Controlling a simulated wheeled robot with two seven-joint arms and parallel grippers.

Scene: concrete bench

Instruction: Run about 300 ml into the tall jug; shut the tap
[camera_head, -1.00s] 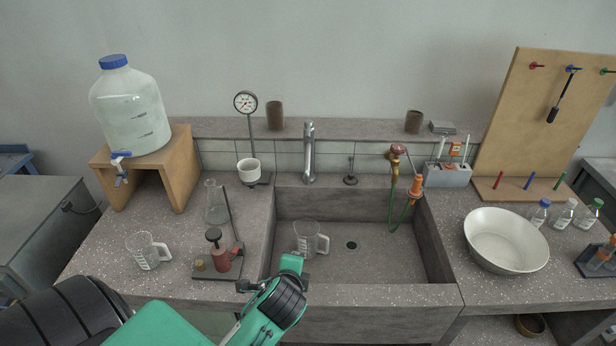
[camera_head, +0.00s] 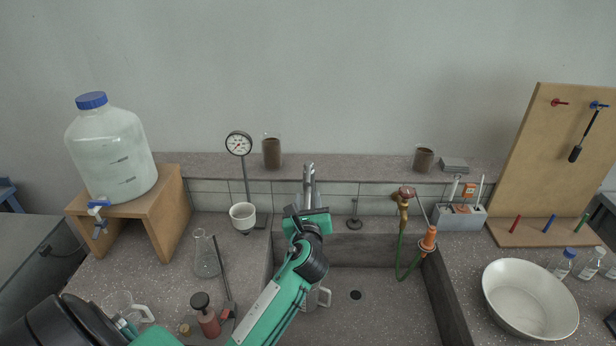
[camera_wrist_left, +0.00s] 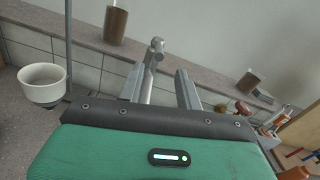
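The grey metal tap (camera_head: 309,178) stands at the back of the sink (camera_head: 385,310). Its spout and base are partly hidden behind my left gripper. My left gripper (camera_head: 306,208) is at the tap; in the left wrist view its two fingers (camera_wrist_left: 160,88) are apart, with the tap (camera_wrist_left: 152,60) showing between and beyond them. I cannot tell whether they touch it. A clear jug with a handle (camera_head: 324,297) stands in the sink, mostly hidden behind my left arm. No running water is visible. My right gripper is out of view.
Another clear jug (camera_head: 121,302) stands on the left bench, partly hidden by my arm. A flask (camera_head: 205,256), red-bodied bottle (camera_head: 208,318) and gauge (camera_head: 239,144) stand left of the sink. A green hose (camera_head: 401,258) hangs at its right. A white basin (camera_head: 528,300) sits further right.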

